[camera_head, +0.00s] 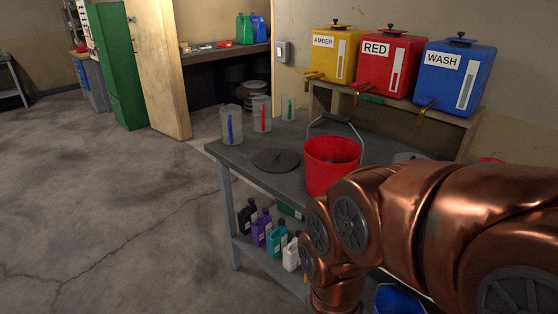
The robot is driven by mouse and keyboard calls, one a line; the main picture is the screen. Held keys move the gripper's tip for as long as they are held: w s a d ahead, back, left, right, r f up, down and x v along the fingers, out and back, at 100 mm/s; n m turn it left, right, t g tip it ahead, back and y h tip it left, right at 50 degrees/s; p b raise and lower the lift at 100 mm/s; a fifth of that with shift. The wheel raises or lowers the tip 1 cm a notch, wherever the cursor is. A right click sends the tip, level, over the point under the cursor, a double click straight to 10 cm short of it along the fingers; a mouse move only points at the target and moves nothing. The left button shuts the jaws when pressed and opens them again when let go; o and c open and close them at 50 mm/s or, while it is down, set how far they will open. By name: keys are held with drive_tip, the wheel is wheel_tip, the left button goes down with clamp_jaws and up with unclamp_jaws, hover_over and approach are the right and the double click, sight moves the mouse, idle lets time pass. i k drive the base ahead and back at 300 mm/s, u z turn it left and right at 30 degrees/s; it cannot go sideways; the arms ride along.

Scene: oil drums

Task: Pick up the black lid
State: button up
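A flat, round black lid (277,160) lies on the grey table (238,155), near its front-left part. A small knob or handle shows at its middle. A red bucket (332,168) with a raised handle stands just right of the lid. My copper-coloured arm fills the lower right of the view. My gripper is not in view; the arm bends down and leaves the picture at the bottom.
Clear jugs with coloured marks (231,124) stand behind the lid. Amber (334,55), red (388,64) and blue (452,78) tanks with taps stand on a raised shelf. Several bottles (262,226) stand on the lower shelf. The floor at left is clear.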

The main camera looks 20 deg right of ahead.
sight(273, 160)
drive_tip(key=u, duration=1.3)
drive_tip(key=i, duration=3.5)
drive_tip(key=z, duration=3.45)
drive_tip(key=i, duration=0.2)
drive_tip(key=u, duration=0.15)
